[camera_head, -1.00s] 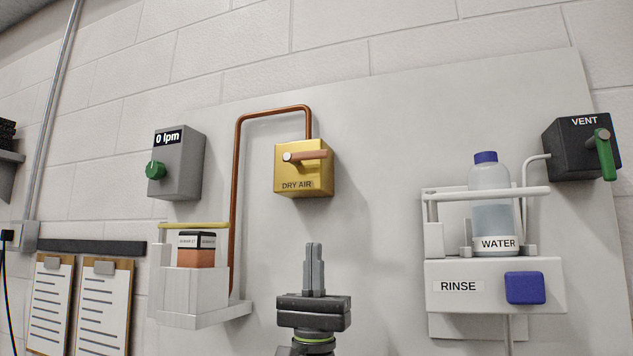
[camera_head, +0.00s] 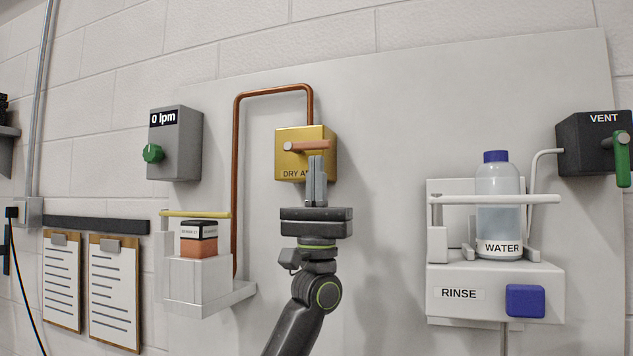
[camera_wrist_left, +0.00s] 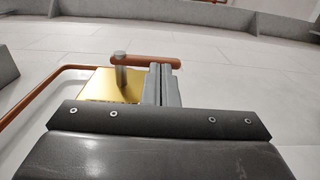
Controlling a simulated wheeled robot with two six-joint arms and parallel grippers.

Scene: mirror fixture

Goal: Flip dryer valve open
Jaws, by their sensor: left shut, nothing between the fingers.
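The dryer valve is a yellow box (camera_head: 291,162) labelled "DRY AIR", fixed to the white panel. Its copper-coloured lever (camera_head: 308,146) lies about level, reaching right from a round pivot. The box (camera_wrist_left: 103,88) and lever (camera_wrist_left: 170,62) also show in the left wrist view. My left gripper (camera_head: 316,160) is shut and empty, fingers pointing up. In the head view its fingertips overlap the lower right of the box, just under the lever's right half. In the wrist view the fingertips (camera_wrist_left: 160,68) appear close to the lever; I cannot tell if they touch. My right gripper is not in view.
A copper pipe (camera_head: 237,180) runs from the box. A grey "0 lpm" box (camera_head: 178,160) with a green knob and a white holder (camera_head: 200,283) are left. The rinse unit (camera_head: 465,312) with a water bottle (camera_head: 497,190) and black vent box (camera_head: 580,145) are right.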

